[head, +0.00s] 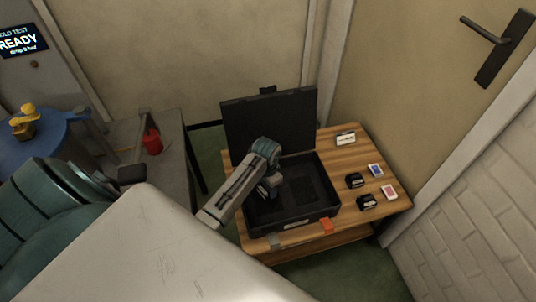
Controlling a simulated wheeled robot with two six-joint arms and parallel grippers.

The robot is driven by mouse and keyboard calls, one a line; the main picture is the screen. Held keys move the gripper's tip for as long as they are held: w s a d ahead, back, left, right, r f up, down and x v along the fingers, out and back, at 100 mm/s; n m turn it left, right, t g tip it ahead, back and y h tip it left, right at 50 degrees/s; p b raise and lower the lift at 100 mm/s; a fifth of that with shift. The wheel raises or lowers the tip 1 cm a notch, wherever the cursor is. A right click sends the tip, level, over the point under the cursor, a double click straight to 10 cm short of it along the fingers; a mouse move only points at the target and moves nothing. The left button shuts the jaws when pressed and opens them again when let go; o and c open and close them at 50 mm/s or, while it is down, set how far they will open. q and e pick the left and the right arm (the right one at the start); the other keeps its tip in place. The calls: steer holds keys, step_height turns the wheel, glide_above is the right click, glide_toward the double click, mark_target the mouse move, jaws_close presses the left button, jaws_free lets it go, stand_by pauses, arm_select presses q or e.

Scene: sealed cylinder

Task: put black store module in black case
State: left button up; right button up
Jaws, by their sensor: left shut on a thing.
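The black case (310,216) stands open on the wooden table, its lid (268,122) raised at the back. My left gripper (268,190) reaches down over the left part of the case's inside. It is shut on a small dark thing that blends into the dark interior, so its shape and whether it touches the case floor cannot be told. Two black modules with pale labels lie on the table right of the case, one farther back (355,180) and one nearer (367,202). My right gripper is not in view.
On the wooden table (348,220), a blue card (376,170), a red card (390,191) and a white label block (346,139) lie right of the case. An orange tag (326,226) is at the case's front.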

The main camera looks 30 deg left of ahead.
mark_target(267, 191)
arm_select(q)
step_height(267, 191, down, 4)
steer(key=shift+r, duration=0.15)
steer(key=shift+f, duration=0.35)
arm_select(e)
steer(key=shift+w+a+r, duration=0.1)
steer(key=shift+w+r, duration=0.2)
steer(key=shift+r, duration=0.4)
arm_select(q)
steer(key=shift+f, duration=0.1)
steer(key=o, duration=1.1)
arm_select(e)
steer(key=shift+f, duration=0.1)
